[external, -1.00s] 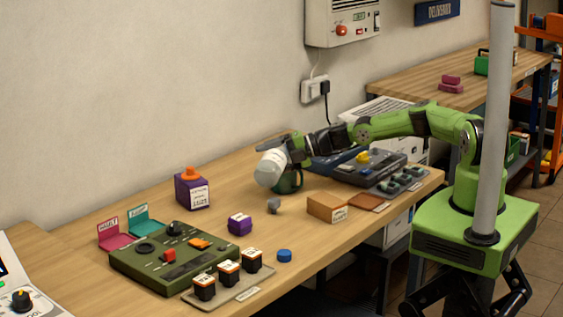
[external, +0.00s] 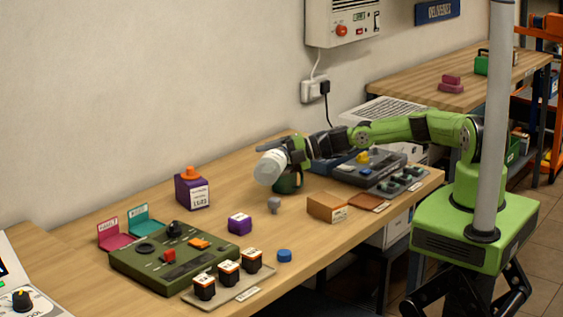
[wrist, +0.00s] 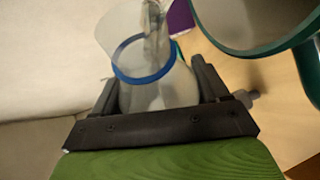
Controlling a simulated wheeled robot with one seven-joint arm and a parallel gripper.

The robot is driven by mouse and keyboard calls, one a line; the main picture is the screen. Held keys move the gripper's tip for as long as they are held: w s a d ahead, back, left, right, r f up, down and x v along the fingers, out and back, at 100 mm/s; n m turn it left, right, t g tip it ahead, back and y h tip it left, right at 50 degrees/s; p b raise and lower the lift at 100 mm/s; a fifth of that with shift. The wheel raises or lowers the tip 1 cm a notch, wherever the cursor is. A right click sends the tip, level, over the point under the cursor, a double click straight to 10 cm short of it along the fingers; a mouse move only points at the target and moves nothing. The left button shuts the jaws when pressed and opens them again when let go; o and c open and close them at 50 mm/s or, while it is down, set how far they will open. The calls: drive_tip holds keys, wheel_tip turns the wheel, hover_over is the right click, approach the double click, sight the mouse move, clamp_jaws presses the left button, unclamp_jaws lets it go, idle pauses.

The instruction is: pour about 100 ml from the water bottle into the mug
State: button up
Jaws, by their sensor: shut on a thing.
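The water bottle (external: 268,169), clear and whitish, is tilted well over in my gripper (external: 284,157), above the table. In the wrist view the bottle (wrist: 158,92) sits between the two dark fingers of my gripper (wrist: 155,84) and shows a blue ring around it. The dark green mug (external: 291,184) stands on the table just below and beside the bottle, partly hidden by it and the gripper. In the wrist view the mug (wrist: 262,50) is at the upper right, its rim apart from the bottle. I cannot tell whether water is flowing.
A small grey knob-like piece (external: 274,204) and a brown box (external: 326,207) stand near the mug. A dark device (external: 368,168) lies to its right. A purple box (external: 191,191), a purple cube (external: 240,223), a blue disc (external: 285,256) and a green panel (external: 172,258) lie left and in front.

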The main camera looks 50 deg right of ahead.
drive_tip(key=shift+s+a+r, duration=0.1)
drive_tip(key=shift+s+a, duration=0.1)
drive_tip(key=shift+a, duration=0.05)
drive_tip(key=shift+r+m+p, duration=0.2)
drive_tip(key=shift+m+p, duration=0.1)
drive_tip(key=shift+m, duration=0.1)
idle(1.4)
drive_tip(key=shift+s+a+f+n+b, duration=0.1)
drive_tip(key=shift+f+n+b, duration=0.2)
drive_tip(key=shift+f+b, duration=0.25)
drive_tip(key=shift+s+n+h+b, duration=0.15)
drive_tip(key=shift+n+h+b, duration=0.25)
drive_tip(key=shift+n+b, duration=0.3)
drive_tip(key=shift+s+a+f+n+h+b, duration=0.15)
drive_tip(key=shift+f+n+h+b, duration=0.35)
drive_tip(key=shift+b, duration=0.75)
